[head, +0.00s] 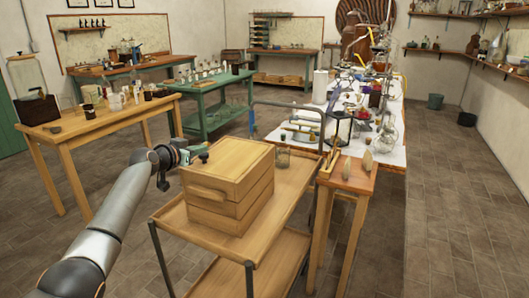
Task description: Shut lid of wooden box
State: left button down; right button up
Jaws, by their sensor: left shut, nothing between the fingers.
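The wooden box (248,207) stands on the top shelf of a wooden cart (298,180). Its lid (228,158) lies flat across the top and looks down on the body, with a seam line below it. My left gripper (201,155) is at the lid's far left corner, shut and empty. I cannot tell whether it touches the lid. My right gripper is not in view.
A small wooden table (349,176) is close to the cart's right. A wooden table (100,122) with cups stands at the left. The white-covered bench (392,156) with glassware is beyond.

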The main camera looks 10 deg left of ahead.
pick_arm(q)
jog(key=shift+a+f+n+b, duration=0.15)
jog(key=shift+f+n+b, duration=0.15)
jog(key=shift+f+b, duration=0.15)
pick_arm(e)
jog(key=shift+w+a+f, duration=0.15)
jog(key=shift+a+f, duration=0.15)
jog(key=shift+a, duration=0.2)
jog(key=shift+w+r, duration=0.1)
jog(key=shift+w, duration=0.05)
